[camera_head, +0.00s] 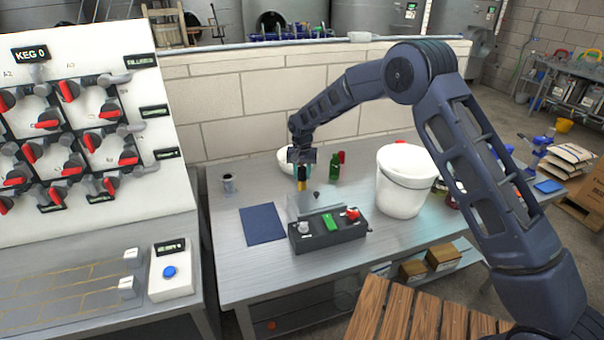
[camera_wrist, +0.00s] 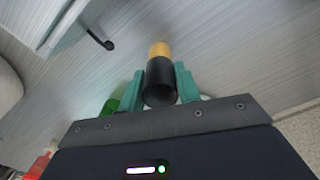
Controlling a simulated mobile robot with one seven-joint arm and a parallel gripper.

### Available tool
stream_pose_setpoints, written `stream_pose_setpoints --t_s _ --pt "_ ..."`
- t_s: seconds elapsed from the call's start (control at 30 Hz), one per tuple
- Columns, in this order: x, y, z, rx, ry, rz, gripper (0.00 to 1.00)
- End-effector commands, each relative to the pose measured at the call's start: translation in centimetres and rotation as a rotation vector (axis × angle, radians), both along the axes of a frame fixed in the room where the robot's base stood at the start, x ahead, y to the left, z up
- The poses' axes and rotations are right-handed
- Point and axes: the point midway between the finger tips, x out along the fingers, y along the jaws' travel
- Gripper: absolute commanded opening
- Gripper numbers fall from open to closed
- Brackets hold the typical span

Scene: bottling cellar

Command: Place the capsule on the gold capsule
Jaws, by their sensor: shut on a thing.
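My gripper (camera_head: 302,174) is low over the metal table, left of the green bottle. In the wrist view its teal fingers (camera_wrist: 166,85) are shut on a black capsule (camera_wrist: 160,78), a hollow tube with its dark open end facing the camera. The gold capsule (camera_wrist: 160,49) shows in line with it, past its far end. The two overlap in this view, and I cannot tell whether they are nested or only touching.
A white bucket (camera_head: 404,185) stands right. A green bottle (camera_head: 333,170) and a white bowl (camera_head: 286,164) are close to my gripper. A grey cup (camera_head: 229,183) is farther left.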

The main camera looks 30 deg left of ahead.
Motion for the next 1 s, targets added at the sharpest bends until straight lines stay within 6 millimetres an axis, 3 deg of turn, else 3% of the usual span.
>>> stream_pose_setpoints --t_s 0.3,0.43,0.77,1.0 --pt "0.0 0.0 -0.2 0.0 0.0 0.0 0.28" --pt "0.0 0.0 -0.2 0.0 0.0 0.0 0.55" --pt "0.0 0.0 0.0 0.0 -0.001 0.0 0.55" --pt "0.0 0.1 2.8 0.002 -0.001 0.0 0.55"
